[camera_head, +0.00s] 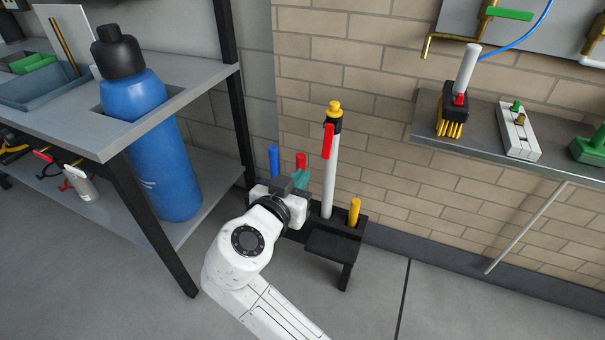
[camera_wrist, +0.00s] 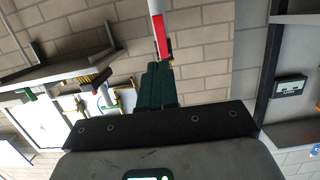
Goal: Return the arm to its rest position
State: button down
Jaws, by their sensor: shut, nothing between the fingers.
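My gripper (camera_head: 299,180) is shut and empty, its teal fingers together, just left of the tall white tube (camera_head: 329,175) with a red handle and yellow cap. In the wrist view the closed fingers of my gripper (camera_wrist: 158,75) point towards a white and red tube (camera_wrist: 160,30); I cannot tell whether they touch it. The white tube stands upright in a low black rack (camera_head: 336,246). A blue tube (camera_head: 273,162), a red tube (camera_head: 301,160) and a yellow tube (camera_head: 354,212) show around my gripper. My gripper and wrist hide part of the rack.
A large blue bottle (camera_head: 150,130) stands in the grey bench (camera_head: 215,75) on the left, close to my arm. A wall shelf (camera_head: 555,160) on the right holds a yellow-bristled tool (camera_head: 450,118) and a white block (camera_head: 518,132). The floor at front right is clear.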

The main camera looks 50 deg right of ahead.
dwell(0.5)
jog(key=s+d+f+n+g+y, duration=0.1)
jog(key=s+f+n+y, duration=0.2)
jog(key=s+f, duration=0.35)
jog(key=s+d+f+n+g+y, duration=0.15)
jog(key=s+f+n+y, duration=0.25)
jog(key=f, duration=0.5)
jog(key=s+a+f+n+g+y, duration=0.2)
jog(key=s+a+f+n+y, duration=0.55)
jog(key=s, duration=0.45)
notch_tip(320, 180, up, 21)
jog(key=a+p, duration=0.1)
jog(key=p, duration=2.1)
jog(key=shift+s+a+r+m+p, duration=0.2)
jog(key=shift+s+a+m+p, duration=0.05)
jog(key=shift+s+m+p, duration=0.2)
